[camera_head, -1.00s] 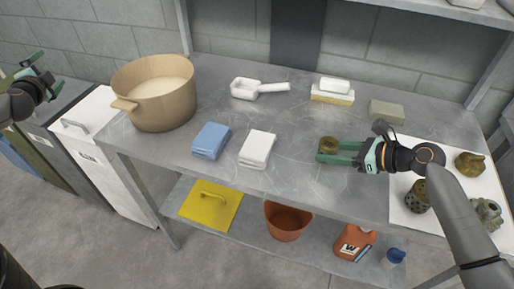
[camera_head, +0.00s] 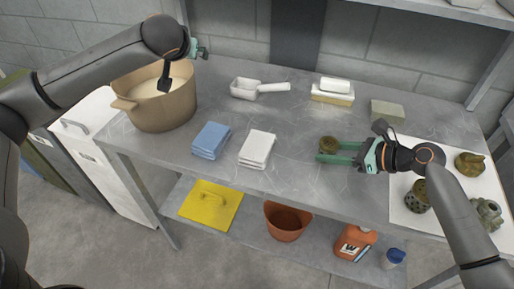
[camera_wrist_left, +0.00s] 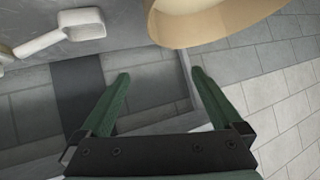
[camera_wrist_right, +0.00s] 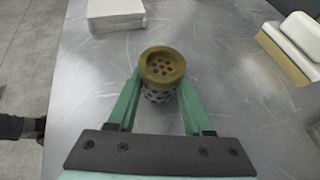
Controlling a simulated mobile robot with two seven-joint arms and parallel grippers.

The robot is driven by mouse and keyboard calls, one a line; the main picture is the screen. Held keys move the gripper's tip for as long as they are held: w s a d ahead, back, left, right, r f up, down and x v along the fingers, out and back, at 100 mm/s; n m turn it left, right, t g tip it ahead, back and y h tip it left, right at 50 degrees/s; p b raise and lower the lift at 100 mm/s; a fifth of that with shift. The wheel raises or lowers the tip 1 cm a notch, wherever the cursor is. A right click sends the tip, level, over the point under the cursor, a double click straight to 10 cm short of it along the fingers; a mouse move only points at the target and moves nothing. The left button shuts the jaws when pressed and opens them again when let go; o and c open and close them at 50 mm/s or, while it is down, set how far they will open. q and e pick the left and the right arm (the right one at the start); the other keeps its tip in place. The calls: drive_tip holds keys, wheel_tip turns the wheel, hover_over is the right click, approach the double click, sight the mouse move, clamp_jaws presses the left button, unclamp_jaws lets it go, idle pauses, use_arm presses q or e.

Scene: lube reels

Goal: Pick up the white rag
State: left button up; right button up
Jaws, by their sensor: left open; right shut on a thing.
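The white rag (camera_head: 257,148) lies folded on the metal table, just right of a blue folded rag (camera_head: 211,140). It also shows at the top of the right wrist view (camera_wrist_right: 116,14). My right gripper (camera_head: 325,152) is shut on a brass perforated part (camera_wrist_right: 161,75), low over the table to the right of the white rag. My left gripper (camera_head: 204,50) is open and empty above the back of the tan pot. In the left wrist view its fingers (camera_wrist_left: 158,85) stand wide apart.
The tan pot (camera_head: 165,112) stands at the table's left end. A white scoop (camera_head: 246,88), a sponge with soap (camera_head: 332,96) and a grey-green block (camera_head: 387,111) lie toward the back. Dirty metal parts (camera_head: 470,163) sit on a white mat (camera_head: 405,212) at right.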

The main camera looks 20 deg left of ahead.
use_arm(q)
drive_tip(key=s+d+f+g+h, duration=0.1)
drive_tip(key=s+d+f+h, duration=0.1)
drive_tip(key=d, duration=0.4)
drive_tip(key=s+d+f+g+h, duration=0.1)
drive_tip(key=s+d+f+g, duration=0.1)
drive_tip(key=d, duration=0.3)
drive_tip(key=m+g+h, duration=0.2)
drive_tip(key=g, duration=0.2)
approach(256, 146)
drive_tip(key=x, duration=0.4)
drive_tip(key=shift+s+a+f, duration=0.15)
drive_tip(key=shift+s+f, duration=0.15)
drive_tip(key=shift+w+d+x, duration=0.1)
drive_tip(key=shift+w+x, duration=0.1)
drive_tip(key=shift+x, duration=1.15)
drive_tip(key=shift+w+d+x, duration=0.1)
drive_tip(key=shift+w+x, duration=0.1)
drive_tip(key=shift+x, duration=1.15)
drive_tip(key=shift+r, duration=0.1)
drive_tip(key=shift+c, duration=0.2)
drive_tip(key=c, duration=1.1)
wheel_tip(256, 146, up, 10)
drive_tip(key=shift+r, duration=0.1)
